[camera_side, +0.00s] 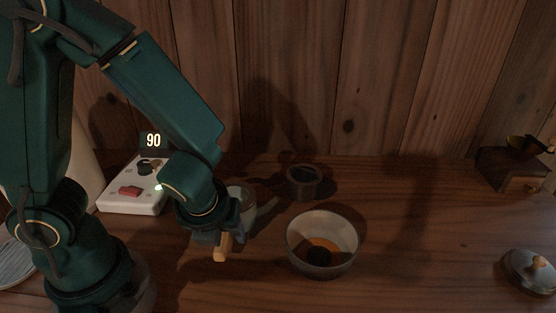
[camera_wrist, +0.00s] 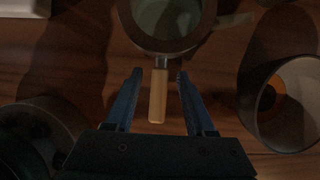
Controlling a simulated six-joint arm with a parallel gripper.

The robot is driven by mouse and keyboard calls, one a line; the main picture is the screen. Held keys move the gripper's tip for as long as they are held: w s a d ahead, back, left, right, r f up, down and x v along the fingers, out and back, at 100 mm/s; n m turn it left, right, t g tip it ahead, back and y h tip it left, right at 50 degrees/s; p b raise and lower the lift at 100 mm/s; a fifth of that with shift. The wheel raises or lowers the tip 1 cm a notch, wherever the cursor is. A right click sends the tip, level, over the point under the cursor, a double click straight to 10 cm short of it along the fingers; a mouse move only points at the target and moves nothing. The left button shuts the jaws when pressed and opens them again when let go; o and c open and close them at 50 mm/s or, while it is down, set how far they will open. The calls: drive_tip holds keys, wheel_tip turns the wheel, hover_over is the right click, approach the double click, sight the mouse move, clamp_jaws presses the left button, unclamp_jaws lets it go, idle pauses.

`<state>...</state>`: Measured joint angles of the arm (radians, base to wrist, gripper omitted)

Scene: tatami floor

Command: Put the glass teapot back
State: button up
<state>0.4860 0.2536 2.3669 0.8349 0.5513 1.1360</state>
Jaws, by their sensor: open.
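The glass teapot (camera_side: 245,192) stands on the wooden surface in the side view, mostly hidden behind my gripper (camera_side: 222,238). Its pale wooden handle (camera_side: 222,247) points toward the front. In the wrist view the teapot's round, open-topped body (camera_wrist: 165,22) is at the top centre, with its spout pointing right. The handle (camera_wrist: 157,95) lies between the two fingers of my gripper (camera_wrist: 160,74). The fingers are open, with a visible gap on each side of the handle.
A white device (camera_side: 125,200) with a red switch and a lit "90" stands behind left. A bowl (camera_side: 292,246) with orange and dark contents is close on the right. A small dark cup (camera_side: 304,190) stands behind it. A lid (camera_side: 528,272) and wooden stand (camera_side: 500,172) are far right.

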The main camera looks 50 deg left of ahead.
drive_tip(key=v, duration=1)
drive_tip(key=shift+r, duration=0.25)
drive_tip(key=n, duration=0.2)
drive_tip(key=shift+s+a+r+n, duration=0.25)
drive_tip(key=shift+r+n, duration=0.05)
drive_tip(key=shift+n, duration=0.1)
drive_tip(key=r+n+h, duration=0.1)
drive_tip(key=n, duration=0.7)
drive_tip(key=a+r+n+t+h, duration=0.1)
drive_tip(key=n, duration=0.7)
drive_tip(key=a+r+n+t+h, duration=0.1)
drive_tip(key=n, duration=0.7)
drive_tip(key=shift+s+a+r, duration=0.15)
drive_tip(key=shift+s+a, duration=0.1)
drive_tip(key=shift+s, duration=0.1)
